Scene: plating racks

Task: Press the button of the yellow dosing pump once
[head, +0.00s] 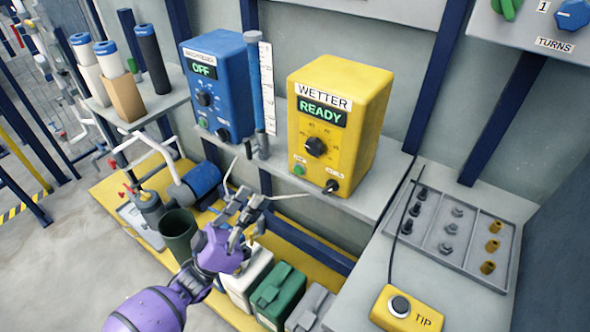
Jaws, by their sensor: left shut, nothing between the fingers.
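The yellow dosing pump (366,125) stands on a grey shelf at the centre. It is labelled WETTER and its display (322,111) reads READY. On its front are a black dial (315,147), a small green button (299,170) low on the left and a black knob or fitting (331,187) low on the right. My left gripper (247,207) is shut and empty, below and to the left of the pump in the picture and apart from it. My right gripper is not in view.
A blue pump (226,85) reading OFF stands left of the yellow one, with a blue tube and white scale between. A yellow TIP box (407,309) with a round button lies at the front right. A grey tray (455,262) holds small fittings. Canisters (279,295) stand below.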

